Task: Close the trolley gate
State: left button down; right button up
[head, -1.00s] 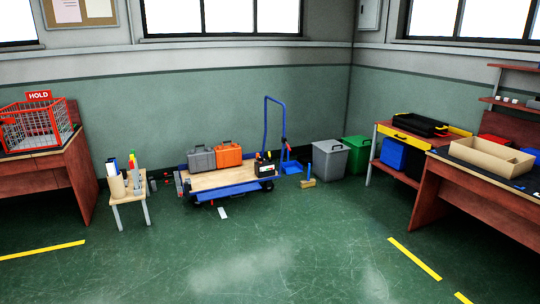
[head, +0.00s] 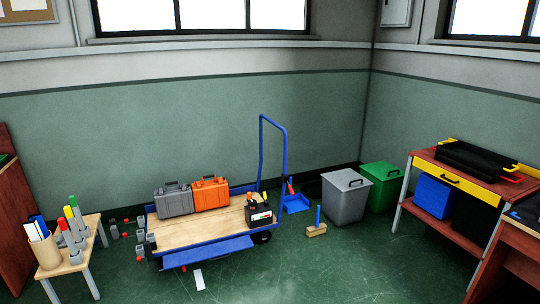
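The trolley (head: 185,234) stands near the back wall in the head view, with a wooden deck, a blue frame and a tall blue handle (head: 285,150) at its right end. A blue panel (head: 208,253) along its front side sits lower than the deck and tilts outward; it looks like the gate, folded down. A grey case (head: 174,200), an orange case (head: 211,194) and a black box (head: 258,213) stand on the deck. Neither of my grippers is in view.
A small wooden stand (head: 72,258) with markers is at the left. Small grey and red items lie on the floor by the trolley's left end. A white paper (head: 199,279) lies in front. Grey (head: 345,193) and green (head: 381,187) bins stand right. The floor in front is mostly clear.

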aim_at(218, 251)
jog(key=i+u, duration=0.1)
jog(key=i, duration=0.5)
jog(key=i+l, duration=0.1)
jog(key=i, duration=0.45)
jog(key=i+l+u, duration=0.15)
jog(key=i, duration=0.4)
jog(key=i+l, duration=0.1)
jog(key=i, duration=0.5)
jog(key=j+u, duration=0.05)
